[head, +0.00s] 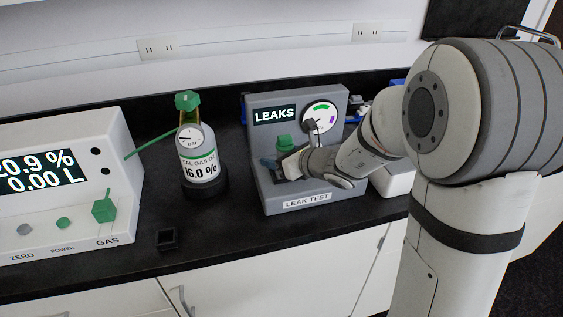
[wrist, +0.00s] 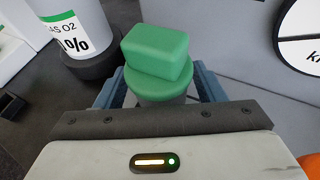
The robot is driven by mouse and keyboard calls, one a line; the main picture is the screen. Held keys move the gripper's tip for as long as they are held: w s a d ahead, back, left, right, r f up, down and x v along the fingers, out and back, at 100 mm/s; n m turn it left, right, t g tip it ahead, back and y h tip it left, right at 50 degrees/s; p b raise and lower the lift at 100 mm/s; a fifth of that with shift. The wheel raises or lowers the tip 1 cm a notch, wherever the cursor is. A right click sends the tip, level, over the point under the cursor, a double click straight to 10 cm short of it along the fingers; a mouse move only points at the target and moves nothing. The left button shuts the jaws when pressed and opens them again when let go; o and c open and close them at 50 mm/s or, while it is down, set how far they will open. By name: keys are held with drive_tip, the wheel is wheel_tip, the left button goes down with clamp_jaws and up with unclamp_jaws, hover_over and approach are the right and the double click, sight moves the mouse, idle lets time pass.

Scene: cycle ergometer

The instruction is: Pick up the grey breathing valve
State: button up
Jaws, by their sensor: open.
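A piece with a green block top and a green round collar (wrist: 155,75) stands upright between my fingers in the wrist view. A grey round body (wrist: 163,101) shows just below the collar; this may be the grey breathing valve, but most of it is hidden by my gripper. In the head view its green top (head: 284,141) shows at the front of the grey leak test stand (head: 262,195). My gripper (wrist: 160,84) is open, with one blue-grey finger on each side of the piece. I cannot tell whether either finger touches it.
A gas bottle (head: 197,158) with a green knob stands left of the stand. A white analyser (head: 60,170) with green knobs is further left. A small black square holder (head: 167,239) lies near the counter's front edge. The stand's gauge (head: 320,117) rises behind my gripper.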

drive_tip(key=shift+c, duration=0.2)
drive_tip(key=c, duration=1.1)
